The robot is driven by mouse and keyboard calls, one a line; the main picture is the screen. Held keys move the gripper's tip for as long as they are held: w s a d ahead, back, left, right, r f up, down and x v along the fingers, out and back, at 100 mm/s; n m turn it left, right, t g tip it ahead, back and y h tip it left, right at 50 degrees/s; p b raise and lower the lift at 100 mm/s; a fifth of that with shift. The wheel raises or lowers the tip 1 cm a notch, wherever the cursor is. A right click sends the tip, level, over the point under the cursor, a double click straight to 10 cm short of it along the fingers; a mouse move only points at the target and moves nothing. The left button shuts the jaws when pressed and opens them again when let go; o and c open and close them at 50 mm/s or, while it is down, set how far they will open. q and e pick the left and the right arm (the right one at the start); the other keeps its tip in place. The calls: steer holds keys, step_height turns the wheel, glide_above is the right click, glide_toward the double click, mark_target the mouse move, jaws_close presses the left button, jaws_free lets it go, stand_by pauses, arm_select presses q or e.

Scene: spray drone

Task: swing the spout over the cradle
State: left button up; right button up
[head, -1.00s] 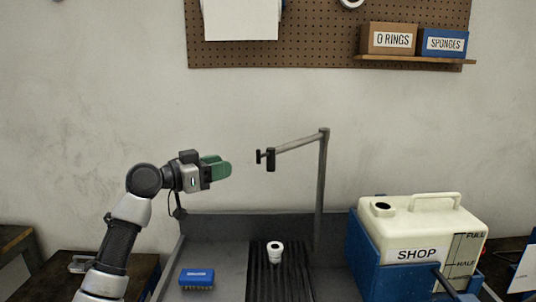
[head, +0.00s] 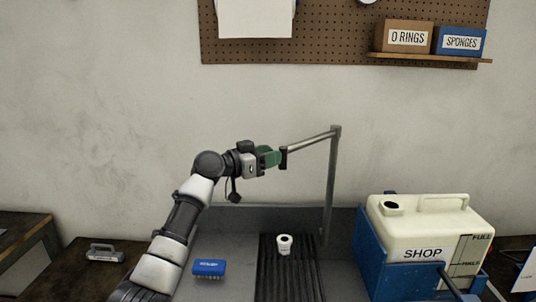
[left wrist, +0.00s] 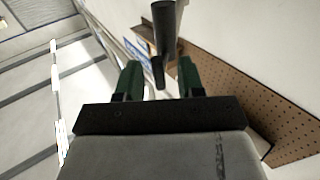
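The spout (head: 310,138) is a grey pipe reaching left from the top of an upright post (head: 329,190). A dark hanging piece (head: 284,157) is at its free end. My left gripper (head: 274,158) has green fingers and is at this end, level with the dark piece. In the left wrist view the fingers (left wrist: 159,82) are apart, with a dark rod (left wrist: 158,72) showing between their tips; I cannot tell if they touch it. A small white round holder (head: 284,243) stands on the black ribbed mat below; I cannot tell whether it is the cradle. My right gripper is not in view.
A cream tank marked SHOP (head: 428,232) sits in a blue stand (head: 372,258) on the right. A blue brush (head: 209,268) lies in the grey basin, left of the ribbed mat (head: 290,275). A pegboard shelf (head: 430,58) with boxes is high behind.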

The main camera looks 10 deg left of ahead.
arm_select(q)
jaws_close()
steer(key=shift+d, duration=0.15)
